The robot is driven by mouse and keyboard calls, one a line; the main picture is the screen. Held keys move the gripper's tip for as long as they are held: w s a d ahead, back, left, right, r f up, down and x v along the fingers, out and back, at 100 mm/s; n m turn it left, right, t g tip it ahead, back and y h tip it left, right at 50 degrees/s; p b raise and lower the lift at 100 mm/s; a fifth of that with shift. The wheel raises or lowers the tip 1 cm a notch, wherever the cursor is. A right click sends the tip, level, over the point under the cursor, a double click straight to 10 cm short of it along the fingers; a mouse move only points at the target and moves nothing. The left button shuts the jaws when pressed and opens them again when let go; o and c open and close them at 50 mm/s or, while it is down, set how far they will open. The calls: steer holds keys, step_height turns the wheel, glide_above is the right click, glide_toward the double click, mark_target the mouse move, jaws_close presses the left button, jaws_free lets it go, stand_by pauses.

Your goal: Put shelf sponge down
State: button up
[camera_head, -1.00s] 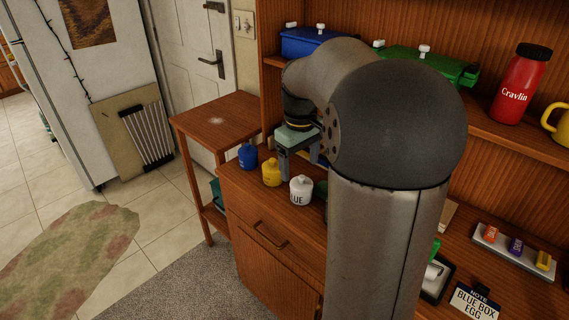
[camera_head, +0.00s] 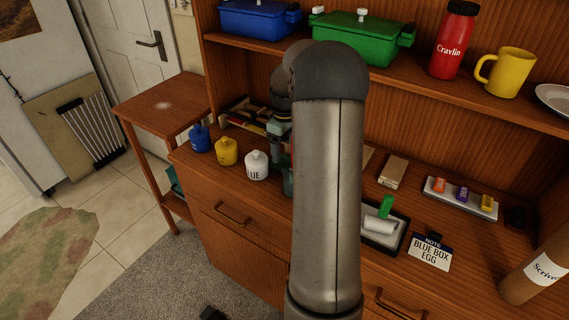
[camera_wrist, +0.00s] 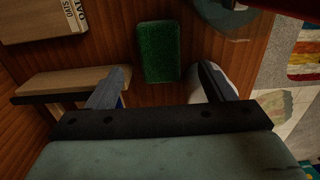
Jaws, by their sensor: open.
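A dark green sponge (camera_wrist: 160,52) shows in the wrist view, against a wooden surface. It lies between and beyond the fingertips, with a gap on either side. My gripper (camera_wrist: 160,84) is open, its two fingers spread wide with nothing pinched between them. In the head view my arm hides most of the gripper and I cannot make out the sponge for certain.
Blue (camera_head: 200,138), yellow (camera_head: 227,151) and white (camera_head: 257,166) jars stand along the cabinet's left front. A black tray (camera_head: 399,235) and a note card (camera_head: 430,252) lie right of my arm. The shelf above holds a blue pot (camera_head: 259,18) and a green pot (camera_head: 360,40).

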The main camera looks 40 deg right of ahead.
steer(key=shift+f+p, duration=0.5)
steer(key=shift+f, duration=2.3)
steer(key=shift+c, duration=0.2)
steer(key=c, duration=1)
steer(key=shift+c, duration=0.4)
step_height(320, 180, up, 28)
